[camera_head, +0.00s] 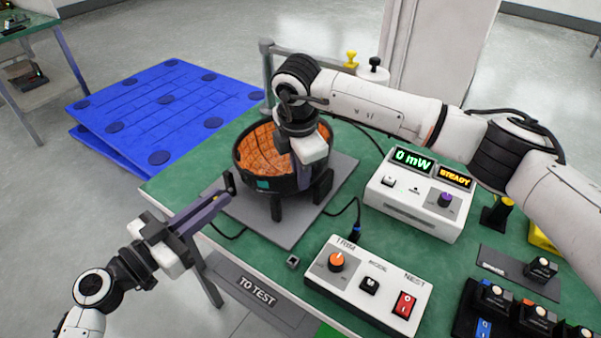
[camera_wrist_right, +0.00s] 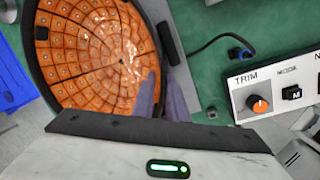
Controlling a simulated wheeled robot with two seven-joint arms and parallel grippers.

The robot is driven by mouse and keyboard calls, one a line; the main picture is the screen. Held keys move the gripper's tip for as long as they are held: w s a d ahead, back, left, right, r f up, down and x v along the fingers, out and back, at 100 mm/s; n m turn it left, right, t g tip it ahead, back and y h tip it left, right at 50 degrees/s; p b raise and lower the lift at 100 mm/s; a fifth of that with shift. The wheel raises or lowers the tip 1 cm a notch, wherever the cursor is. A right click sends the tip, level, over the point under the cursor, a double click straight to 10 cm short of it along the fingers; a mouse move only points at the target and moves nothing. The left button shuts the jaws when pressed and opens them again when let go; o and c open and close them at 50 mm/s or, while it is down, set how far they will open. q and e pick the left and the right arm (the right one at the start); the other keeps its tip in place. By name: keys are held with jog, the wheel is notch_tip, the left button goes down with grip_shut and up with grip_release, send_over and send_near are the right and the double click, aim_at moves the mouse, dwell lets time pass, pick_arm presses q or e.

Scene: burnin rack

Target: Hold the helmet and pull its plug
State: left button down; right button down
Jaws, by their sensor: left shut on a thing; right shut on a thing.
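The helmet (camera_head: 262,155) is a dark round shell with an orange tiled lining, open side up, on a grey plate (camera_head: 283,230). Its lining also shows in the right wrist view (camera_wrist_right: 95,55). My left gripper (camera_head: 226,187) is shut on a black upright piece at the helmet's left side, which appears part of the helmet. My right gripper (camera_head: 304,184) reaches down at the near right rim. In the right wrist view its fingers (camera_wrist_right: 162,97) straddle the rim, shut on it.
The trim box (camera_head: 370,268) with knob and red switch stands at the front. A white meter (camera_head: 418,192) reads 0 mW and STEADY. Small black modules (camera_head: 493,296) lie at the right. A blue pallet (camera_head: 160,105) lies on the floor beyond the green bench.

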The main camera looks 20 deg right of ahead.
jog(key=shift+d+f, duration=0.1)
jog(key=shift+d, duration=0.15)
dwell(0.3)
jog(key=c, duration=1.7)
grip_release()
jog(key=shift+a, duration=0.15)
